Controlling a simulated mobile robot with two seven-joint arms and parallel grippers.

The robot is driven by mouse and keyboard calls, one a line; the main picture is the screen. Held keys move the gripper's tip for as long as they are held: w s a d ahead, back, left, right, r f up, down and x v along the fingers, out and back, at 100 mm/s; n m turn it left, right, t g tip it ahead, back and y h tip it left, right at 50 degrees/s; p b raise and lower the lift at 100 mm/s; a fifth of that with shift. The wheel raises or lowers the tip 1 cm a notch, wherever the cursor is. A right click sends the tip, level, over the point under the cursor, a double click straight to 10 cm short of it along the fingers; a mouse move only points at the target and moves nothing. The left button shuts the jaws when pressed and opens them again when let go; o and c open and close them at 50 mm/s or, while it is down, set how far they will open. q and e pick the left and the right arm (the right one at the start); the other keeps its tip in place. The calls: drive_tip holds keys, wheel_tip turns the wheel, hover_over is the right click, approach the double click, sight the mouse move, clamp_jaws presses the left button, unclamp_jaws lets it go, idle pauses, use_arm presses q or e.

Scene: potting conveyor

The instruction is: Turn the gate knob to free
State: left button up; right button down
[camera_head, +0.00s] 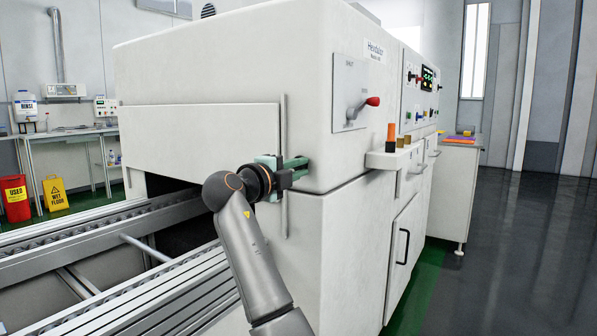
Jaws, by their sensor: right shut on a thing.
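The white gate panel (205,140) covers the upper part of the opening in the end of the white machine, with a thin upright rail (284,215) along its right edge. My right gripper (298,171) is at this edge near the machine's corner, its greenish fingers pointing right. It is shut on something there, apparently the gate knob. The knob is hidden by the gripper, so its turn position cannot be told. My left gripper is not in view.
A roller conveyor (62,238) runs into the dark opening below the gate. The dark floor (520,260) at right is clear.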

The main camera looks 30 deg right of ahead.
idle(0.4)
drive_tip(key=c, duration=0.8)
unclamp_jaws()
drive_tip(key=shift+c, duration=0.2)
drive_tip(key=p+v, duration=0.2)
drive_tip(key=v, duration=1)
drive_tip(key=shift+a, duration=0.2)
drive_tip(key=shift+s+f, duration=0.1)
drive_tip(key=shift+s, duration=0.05)
